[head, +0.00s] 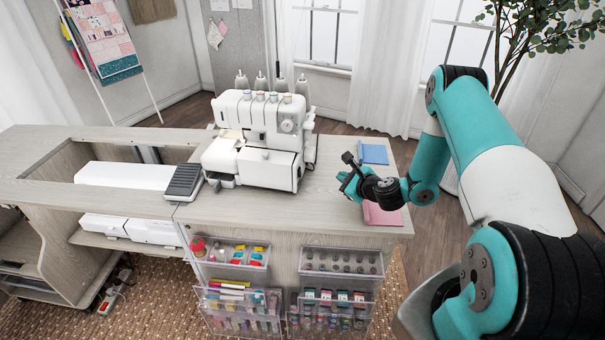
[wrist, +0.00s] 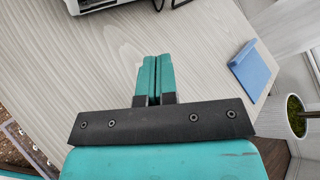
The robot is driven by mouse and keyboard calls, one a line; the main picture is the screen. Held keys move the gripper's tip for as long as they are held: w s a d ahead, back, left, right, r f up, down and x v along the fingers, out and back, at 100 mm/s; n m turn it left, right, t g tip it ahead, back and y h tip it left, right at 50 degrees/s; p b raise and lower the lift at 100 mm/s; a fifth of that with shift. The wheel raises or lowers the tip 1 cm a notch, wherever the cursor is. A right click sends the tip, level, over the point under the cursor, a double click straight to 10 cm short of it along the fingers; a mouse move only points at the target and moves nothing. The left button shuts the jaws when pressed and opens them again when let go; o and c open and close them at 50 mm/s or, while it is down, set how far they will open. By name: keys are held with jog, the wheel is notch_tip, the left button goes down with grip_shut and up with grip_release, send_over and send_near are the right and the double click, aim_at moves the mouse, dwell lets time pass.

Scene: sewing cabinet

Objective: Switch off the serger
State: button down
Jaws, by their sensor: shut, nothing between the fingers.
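The white serger (head: 255,140) stands on the cabinet top, with several thread cones behind it and a round dial on its right front. Its switch is too small to make out. Only a lower edge of the serger (wrist: 95,5) shows at the top left of the wrist view. My gripper (head: 343,178) is to the right of the serger, apart from it, above the cabinet top near the pink cloth. In the wrist view my gripper (wrist: 155,62) has its teal fingers together and empty, over bare wood.
A grey foot pedal (head: 184,181) lies left of the serger. A blue folded cloth (head: 373,154) and a pink one (head: 382,213) lie on the right of the cabinet top (head: 240,208). Clear bins (head: 340,262) hang on the front. A potted plant (wrist: 285,115) stands beyond the right edge.

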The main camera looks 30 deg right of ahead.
aim_at(300, 172)
dwell(0.3)
jog(key=shift+w+a+f+p, duration=0.15)
jog(key=shift+w+a+f, duration=0.05)
jog(key=shift+w+a, duration=0.85)
jog(key=shift+w+a+f+p, duration=0.15)
jog(key=shift+w+a+f, duration=0.05)
jog(key=shift+w+a, duration=0.8)
jog(key=shift+w+a+f+p, duration=0.2)
jog(key=shift+w+a, duration=0.6)
jog(key=shift+a, duration=0.4)
jog(key=shift+w+a, duration=0.1)
jog(key=shift+w+a, duration=0.2)
jog(key=shift+w, duration=0.05)
jog(key=shift+w+a, duration=0.2)
jog(key=shift+a, duration=0.05)
jog(key=shift+d+f, duration=0.1)
dwell(0.5)
jog(key=shift+s+d, duration=0.45)
jog(key=shift+s, duration=0.05)
